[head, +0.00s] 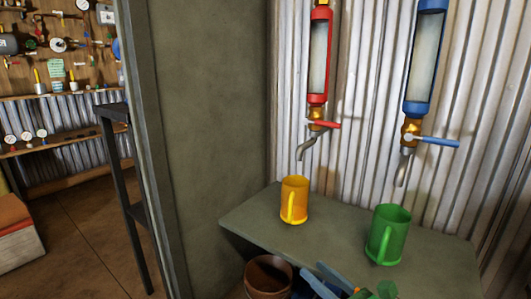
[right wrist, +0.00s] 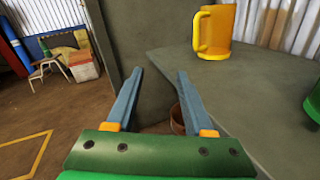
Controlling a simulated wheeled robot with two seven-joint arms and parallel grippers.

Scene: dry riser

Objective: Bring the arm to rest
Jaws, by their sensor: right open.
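My right gripper (head: 331,281) is low at the bottom edge of the head view, in front of the shelf. In the right wrist view its two blue fingers (right wrist: 158,92) stand apart with nothing between them. A yellow mug (head: 294,201) stands upright on the grey shelf (head: 250,214), under the spout of the red tube (head: 318,55). A green mug (head: 387,236) stands upright under the blue tube (head: 424,55). The yellow mug also shows in the right wrist view (right wrist: 213,32). My left gripper is not in view.
A brown pot (head: 268,275) sits below the shelf's front edge, near my right gripper. A grey wall panel (head: 205,130) stands left of the shelf. A dark metal stand (head: 130,200) is left of it. The floor (head: 80,235) further left has free room.

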